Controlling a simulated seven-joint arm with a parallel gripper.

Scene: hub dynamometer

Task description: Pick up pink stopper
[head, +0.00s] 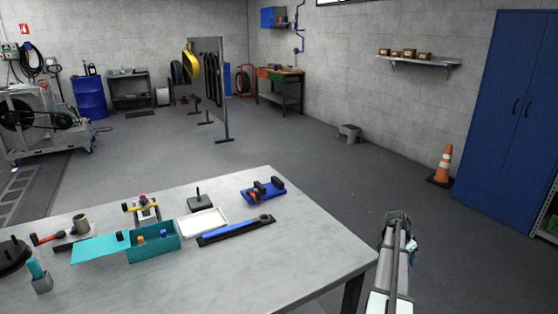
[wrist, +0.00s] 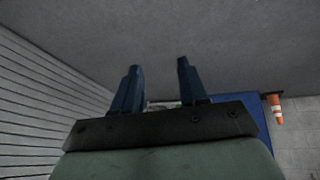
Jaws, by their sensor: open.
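I cannot clearly make out a pink stopper. A small pinkish-purple piece (head: 143,199) sits on a small stand at the back left of the table, too small to identify surely. My gripper (wrist: 159,65) is open in the wrist view, with two dark blue fingers apart and nothing between them. In the head view my arm stands beyond the table's right edge, away from the objects; its fingers cannot be made out there.
The grey table (head: 290,255) holds a teal box (head: 155,250), a white tray (head: 203,222), a blue-black bar tool (head: 236,230), a blue block with black parts (head: 263,190) and a black block with a post (head: 200,202). The table's right part is clear. An orange cone (head: 441,166) stands by a blue cabinet.

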